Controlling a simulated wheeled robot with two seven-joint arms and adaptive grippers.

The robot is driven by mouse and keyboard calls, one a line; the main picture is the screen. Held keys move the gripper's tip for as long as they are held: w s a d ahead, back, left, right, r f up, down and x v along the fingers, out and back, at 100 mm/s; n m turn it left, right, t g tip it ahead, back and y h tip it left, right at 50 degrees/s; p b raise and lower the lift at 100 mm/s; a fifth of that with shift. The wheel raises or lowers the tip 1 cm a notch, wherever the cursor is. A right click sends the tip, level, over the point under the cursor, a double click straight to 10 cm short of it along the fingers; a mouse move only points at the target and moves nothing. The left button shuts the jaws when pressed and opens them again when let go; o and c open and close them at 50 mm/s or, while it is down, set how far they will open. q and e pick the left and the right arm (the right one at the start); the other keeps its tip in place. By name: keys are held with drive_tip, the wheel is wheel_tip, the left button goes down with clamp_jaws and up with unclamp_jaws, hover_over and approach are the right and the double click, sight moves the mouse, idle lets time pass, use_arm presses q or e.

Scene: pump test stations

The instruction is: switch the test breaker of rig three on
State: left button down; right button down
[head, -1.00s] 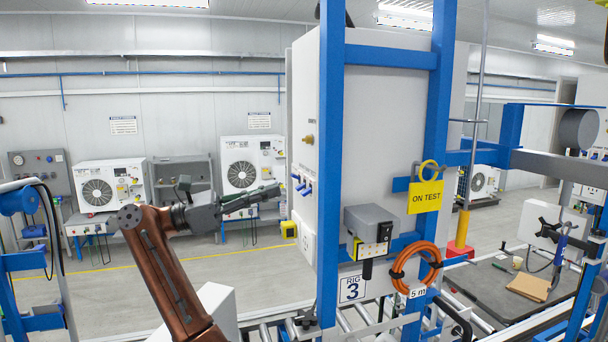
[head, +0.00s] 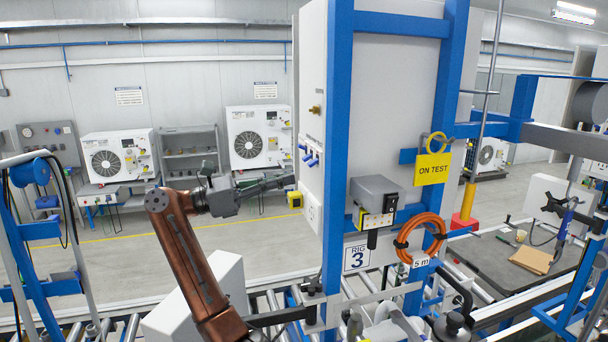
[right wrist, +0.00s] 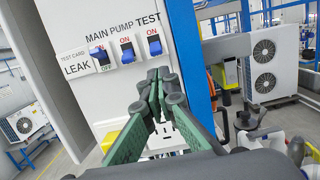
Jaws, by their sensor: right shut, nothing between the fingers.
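Rig three's tall panel (head: 313,120) has a row of small blue breakers on its left face. In the right wrist view, the test breaker (right wrist: 154,45) is the rightmost, under the word TEST. The red ON mark shows above its blue lever, which appears to be down. My right gripper (head: 288,181) is shut and empty, left of the panel and below the breakers. Its green-sided fingers (right wrist: 160,84) also show below the test breaker, apparently apart from it. My left gripper is out of view.
A white outlet plate (head: 312,213) sits below the breakers. A blue upright (head: 337,150) borders the panel. A grey box (head: 376,192), an orange hose coil (head: 420,239) and a yellow ON TEST tag (head: 433,168) are on the rig's front. Rollers run below.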

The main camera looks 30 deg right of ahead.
sight(312, 163)
drive_tip(key=p+x, duration=0.1)
drive_tip(key=x, duration=0.3)
drive_tip(key=shift+d+r, duration=0.1)
drive_tip(key=shift+d, duration=0.2)
drive_tip(key=shift+s+d, duration=0.1)
drive_tip(key=shift+d, duration=0.1)
drive_tip(key=shift+d, duration=0.1)
